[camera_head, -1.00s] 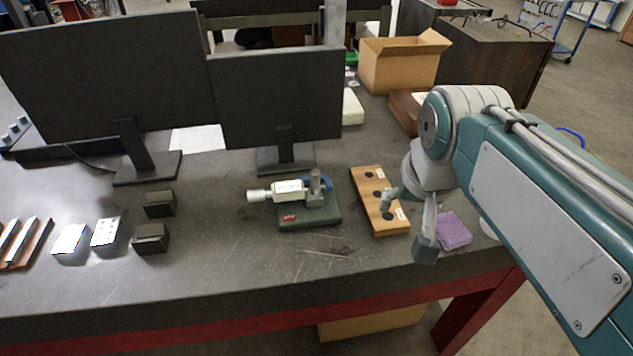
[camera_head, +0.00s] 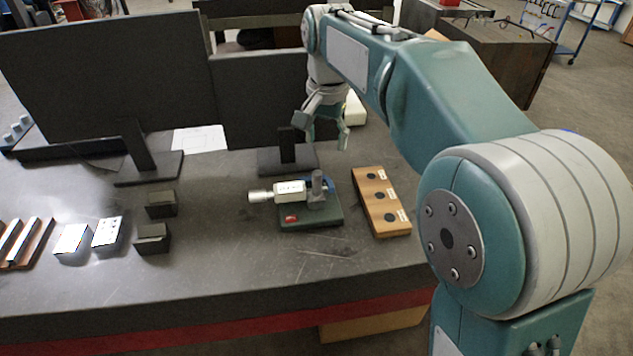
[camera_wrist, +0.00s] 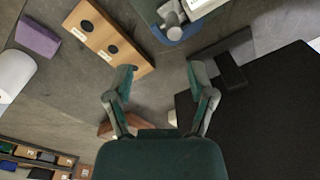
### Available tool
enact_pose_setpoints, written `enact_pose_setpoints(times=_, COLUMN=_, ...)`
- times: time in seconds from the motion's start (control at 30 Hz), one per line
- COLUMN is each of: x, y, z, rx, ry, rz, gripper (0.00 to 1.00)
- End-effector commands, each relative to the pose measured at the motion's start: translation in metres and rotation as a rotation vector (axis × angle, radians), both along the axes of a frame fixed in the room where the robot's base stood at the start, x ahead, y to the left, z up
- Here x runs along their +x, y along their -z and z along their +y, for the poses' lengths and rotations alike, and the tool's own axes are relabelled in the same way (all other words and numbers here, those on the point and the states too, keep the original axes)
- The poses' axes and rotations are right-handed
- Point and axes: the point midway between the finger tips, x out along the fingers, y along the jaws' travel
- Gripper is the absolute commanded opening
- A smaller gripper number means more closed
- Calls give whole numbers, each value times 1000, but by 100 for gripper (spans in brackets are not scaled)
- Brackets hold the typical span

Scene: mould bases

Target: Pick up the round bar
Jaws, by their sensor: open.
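A short grey upright cylinder, which looks like the round bar (camera_head: 317,184), stands at the right part of a micrometer fixture with a dark green base (camera_head: 310,217). A pale micrometer barrel (camera_head: 288,190) lies beside it. My gripper (camera_head: 327,132) is open and empty, raised above and behind the fixture, in front of the right monitor. In the wrist view its spread fingertips (camera_wrist: 162,74) have nothing between them, and the cylinder lies beyond them.
A wooden block with dark holes (camera_head: 376,191) lies right of the fixture. The right monitor's stand (camera_head: 287,160) is close behind it. Small dark blocks (camera_head: 161,204) and light plates (camera_head: 107,232) lie to the left. A purple block (camera_wrist: 38,37) lies beyond the wooden block.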

Motion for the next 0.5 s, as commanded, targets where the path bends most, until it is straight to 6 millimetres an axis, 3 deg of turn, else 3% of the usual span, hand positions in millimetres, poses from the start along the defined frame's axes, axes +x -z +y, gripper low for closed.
enact_pose_setpoints(times=0.1, x=11, y=6, z=13, rx=-7, ry=17, rz=23, gripper=71)
enact_pose_setpoints(times=0.27, x=14, y=11, z=17, rx=-11, ry=29, rz=35, gripper=71)
enact_pose_setpoints(times=0.5, x=14, y=48, z=17, rx=-11, ry=29, rz=37, gripper=71)
